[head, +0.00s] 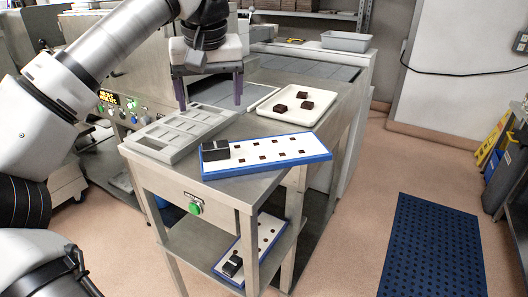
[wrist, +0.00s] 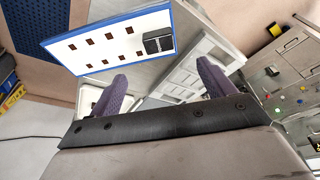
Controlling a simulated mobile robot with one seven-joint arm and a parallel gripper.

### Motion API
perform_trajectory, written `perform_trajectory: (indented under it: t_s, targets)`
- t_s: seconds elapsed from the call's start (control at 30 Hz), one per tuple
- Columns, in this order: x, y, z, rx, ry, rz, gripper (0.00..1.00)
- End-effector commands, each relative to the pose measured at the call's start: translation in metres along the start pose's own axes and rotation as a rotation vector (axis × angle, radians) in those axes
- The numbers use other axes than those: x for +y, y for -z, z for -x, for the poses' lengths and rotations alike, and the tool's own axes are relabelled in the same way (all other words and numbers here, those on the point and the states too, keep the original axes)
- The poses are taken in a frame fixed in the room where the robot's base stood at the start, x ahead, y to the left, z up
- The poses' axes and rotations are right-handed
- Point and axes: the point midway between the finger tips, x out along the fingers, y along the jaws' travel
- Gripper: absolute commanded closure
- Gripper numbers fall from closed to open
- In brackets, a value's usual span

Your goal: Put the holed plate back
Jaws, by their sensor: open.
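A white holed plate (head: 265,152) with a blue rim lies on the steel table, its right end reaching over the table's right edge. It has rows of small dark square holes and a black block-like grip (head: 215,150) at its left end. The plate (wrist: 100,48) and its black grip (wrist: 158,40) also show in the wrist view. A similar plate (head: 262,236) lies on the table's lower shelf. My gripper (head: 210,104) is open and empty above the back of the table, with purple fingers. The fingers also show in the wrist view (wrist: 160,72), apart from the plate.
A grey compartment mould (head: 160,152) lies left of the plate. A white tray (head: 265,112) with three brown pieces (head: 306,105) stands behind it. A machine with a control panel (head: 122,112) is at left. A blue mat (head: 432,245) lies on the floor at right.

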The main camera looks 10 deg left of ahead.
Motion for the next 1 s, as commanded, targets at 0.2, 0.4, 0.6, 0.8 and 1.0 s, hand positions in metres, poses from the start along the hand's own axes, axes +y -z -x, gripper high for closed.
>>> perform_trajectory:
  t_s: [0.2, 0.4, 0.6, 0.8, 1.0]
  targets:
    - [0.002, -0.001, -0.044, -0.003, -0.006, -0.004, 0.18]
    - [0.003, -0.001, -0.068, -0.002, -0.009, -0.003, 0.18]
    - [0.003, 0.000, -0.078, -0.001, -0.008, -0.002, 0.18]
    - [0.003, 0.002, -0.106, -0.004, -0.010, -0.003, 0.18]
    - [0.003, 0.001, -0.124, -0.001, -0.010, -0.004, 0.18]
